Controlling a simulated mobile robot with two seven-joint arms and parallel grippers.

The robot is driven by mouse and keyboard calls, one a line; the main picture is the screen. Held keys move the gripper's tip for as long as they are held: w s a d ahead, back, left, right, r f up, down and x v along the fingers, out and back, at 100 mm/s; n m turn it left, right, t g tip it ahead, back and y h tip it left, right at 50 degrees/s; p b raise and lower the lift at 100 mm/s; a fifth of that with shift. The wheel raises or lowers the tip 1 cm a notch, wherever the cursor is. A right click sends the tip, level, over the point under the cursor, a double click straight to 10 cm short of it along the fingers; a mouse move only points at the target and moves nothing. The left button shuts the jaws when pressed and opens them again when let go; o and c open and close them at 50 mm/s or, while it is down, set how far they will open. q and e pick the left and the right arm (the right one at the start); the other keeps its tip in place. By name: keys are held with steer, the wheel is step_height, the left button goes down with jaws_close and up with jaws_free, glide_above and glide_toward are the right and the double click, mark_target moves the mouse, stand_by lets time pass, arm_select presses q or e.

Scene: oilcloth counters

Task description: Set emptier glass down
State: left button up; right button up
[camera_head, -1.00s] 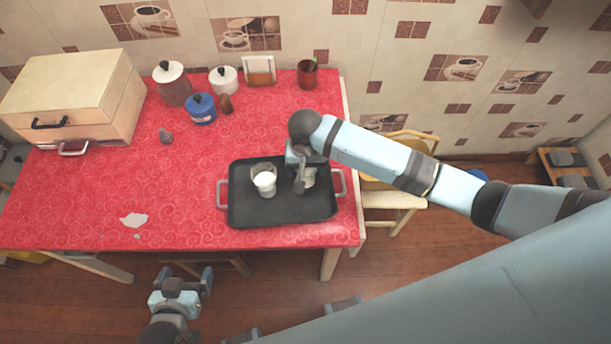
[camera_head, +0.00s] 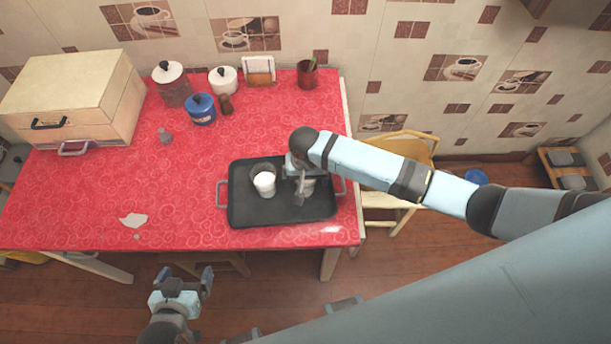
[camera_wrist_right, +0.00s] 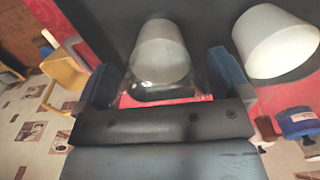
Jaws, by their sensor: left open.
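Two glasses with white contents are at the black tray (camera_head: 245,212). The fuller glass (camera_head: 265,185) stands upright on the tray, left of my right gripper. It also shows at the right of the right wrist view (camera_wrist_right: 277,42). My right gripper (camera_head: 301,188) is shut on the emptier glass (camera_wrist_right: 162,50), around its clear upper part. That glass shows partly behind the gripper in the head view (camera_head: 309,186). It is at or just above the tray; I cannot tell whether its base touches. My left gripper (camera_head: 184,278) is open and empty, off the table's front edge.
The tray lies on a red-topped table (camera_head: 90,205). Canisters (camera_head: 201,112), a napkin holder (camera_head: 259,70) and a red cup (camera_head: 307,75) stand at the back. A wooden box (camera_head: 70,95) is at the left. The tray's front left is bare.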

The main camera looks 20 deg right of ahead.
steer(key=shift+r, duration=0.15)
step_height(320, 180, up, 12)
stand_by(0.6)
stand_by(0.4)
steer(key=s+n+t+y, duration=0.2)
steer(key=s+n, duration=0.1)
steer(key=s, duration=0.8)
steer(key=s+d+r+n+t+h, duration=0.2)
steer(key=s+d+r, duration=0.2)
steer(key=s+d, duration=0.85)
steer(key=w+a+f+t+y+p, duration=0.1)
steer(key=w+a+f+t, duration=0.2)
steer(key=f, duration=0.2)
steer(key=w+a+f+n+t+y+p, duration=0.1)
steer(key=w+a+f+t+y, duration=0.1)
steer(key=f, duration=0.4)
steer(key=shift+w+a+t+p, duration=0.3)
steer(key=shift+w+a+t, duration=0.2)
steer(key=shift+a+t, duration=0.5)
